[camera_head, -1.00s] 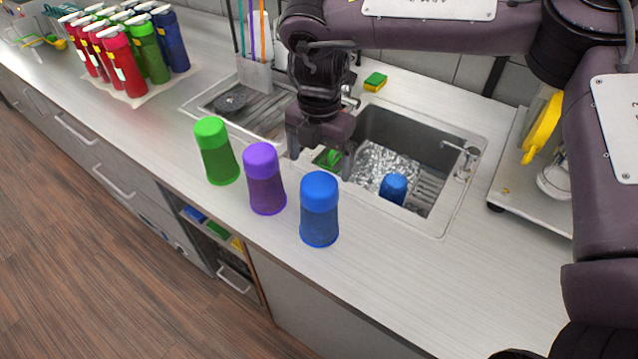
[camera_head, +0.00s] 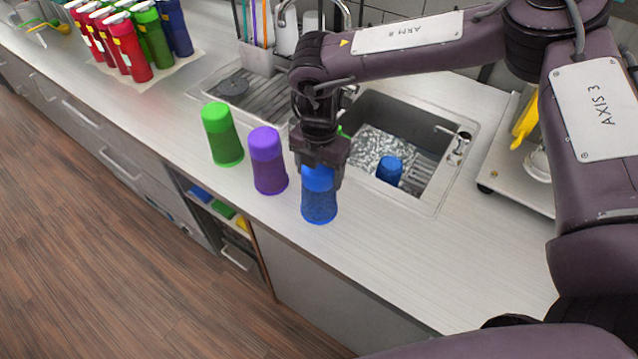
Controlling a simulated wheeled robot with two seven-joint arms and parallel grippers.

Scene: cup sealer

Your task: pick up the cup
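Three lidded cups stand upright in a slanting row on the counter: a green cup (camera_head: 223,138), a purple cup (camera_head: 268,163) and a blue cup (camera_head: 319,203). My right gripper (camera_head: 319,180) points down over the blue cup, its open fingers on either side of the cup's upper part. The gripper hides part of the blue lid. The blue cup still stands on the counter. Another blue cup (camera_head: 389,170) is in the sink, and a bit of something green shows there behind my gripper. My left gripper is not in view.
The purple cup stands close to the left of my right gripper. The sink (camera_head: 436,195) with its tap (camera_head: 458,147) lies behind. Several red, green and blue bottles (camera_head: 130,55) stand at the back left. The counter (camera_head: 420,260) at the front right is clear.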

